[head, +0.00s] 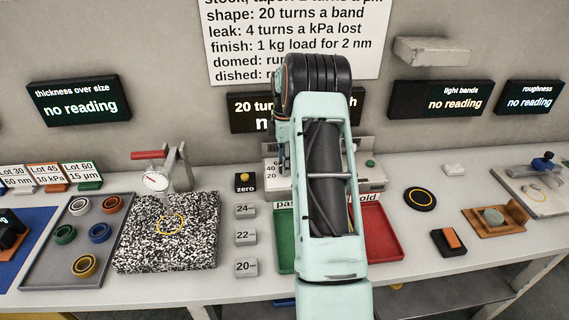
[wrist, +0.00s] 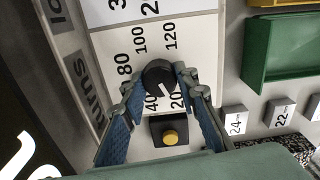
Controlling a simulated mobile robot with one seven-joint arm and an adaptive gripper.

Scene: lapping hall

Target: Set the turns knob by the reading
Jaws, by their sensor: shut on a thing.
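The turns knob (wrist: 158,74) is a dark round knob with a white pointer line, on a white dial panel (wrist: 110,48) in the wrist view. Printed numbers including 20, 40, 80, 100 and 120 stand around it. The pointer slants towards the lower right of the picture, near the 20 and 40. My gripper (wrist: 161,84) is shut on the knob, one blue-padded finger on each side. In the head view my arm hides the knob and fingers, and covers most of a display (head: 243,113) starting "20 tur". The wall sign (head: 300,35) lists turns rules; its lower lines are partly hidden.
Displays for thickness (head: 80,105), light bands (head: 440,100) and roughness (head: 529,99) read "no reading". A black box with a yellow button (wrist: 170,136), labelled zero, sits close beside the panel. A green tray (head: 286,225) and a red tray (head: 385,232) stand in front.

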